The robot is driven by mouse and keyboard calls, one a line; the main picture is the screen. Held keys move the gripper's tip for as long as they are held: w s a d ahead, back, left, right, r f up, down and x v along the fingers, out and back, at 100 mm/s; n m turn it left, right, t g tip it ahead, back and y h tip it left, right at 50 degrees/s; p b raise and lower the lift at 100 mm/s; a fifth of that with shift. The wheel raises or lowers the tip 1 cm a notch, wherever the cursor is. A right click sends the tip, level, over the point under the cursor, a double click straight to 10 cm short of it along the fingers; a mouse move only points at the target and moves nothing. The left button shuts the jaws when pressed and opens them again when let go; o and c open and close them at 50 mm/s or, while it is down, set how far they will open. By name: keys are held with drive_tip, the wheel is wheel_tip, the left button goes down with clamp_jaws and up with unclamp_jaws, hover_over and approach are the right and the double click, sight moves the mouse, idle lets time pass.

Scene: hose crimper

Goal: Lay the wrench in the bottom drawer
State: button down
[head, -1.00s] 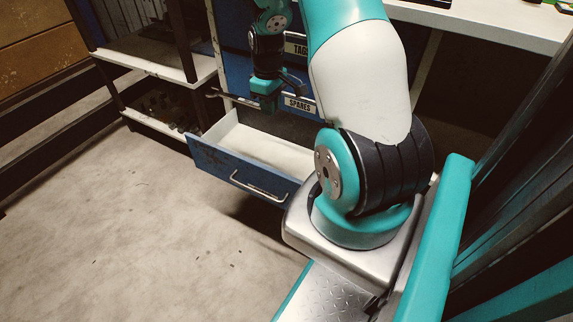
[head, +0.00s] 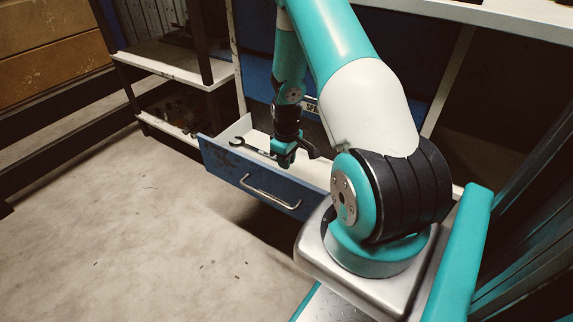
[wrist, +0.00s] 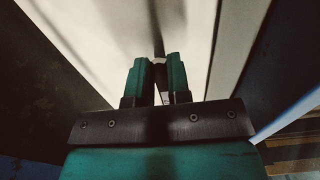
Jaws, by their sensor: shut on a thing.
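The dark wrench (head: 239,143) sticks out to the left of my gripper (head: 284,160), its open-jaw end near the left wall of the bottom drawer (head: 225,165). My gripper is shut on the wrench and points down over the pulled-out drawer. The drawer has a blue front and a pale inside. In the wrist view, the two teal fingertips of my gripper (wrist: 160,78) are close together, with a small bit of the wrench (wrist: 159,61) between them. The pale drawer floor (wrist: 200,40) is beyond. I cannot tell whether the wrench touches the floor.
The drawer's metal handle (head: 270,192) faces the open concrete floor (head: 130,230). A dark shelf unit with pale shelves (head: 172,70) stands left of the drawer. The white bench top (head: 480,18) is above. A label on the blue cabinet is partly hidden by my arm.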

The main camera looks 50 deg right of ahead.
drive_tip(key=shift+f, duration=0.3)
drive_tip(key=shift+f, duration=0.1)
drive_tip(key=shift+f, duration=0.5)
drive_tip(key=c, duration=1.1)
unclamp_jaws()
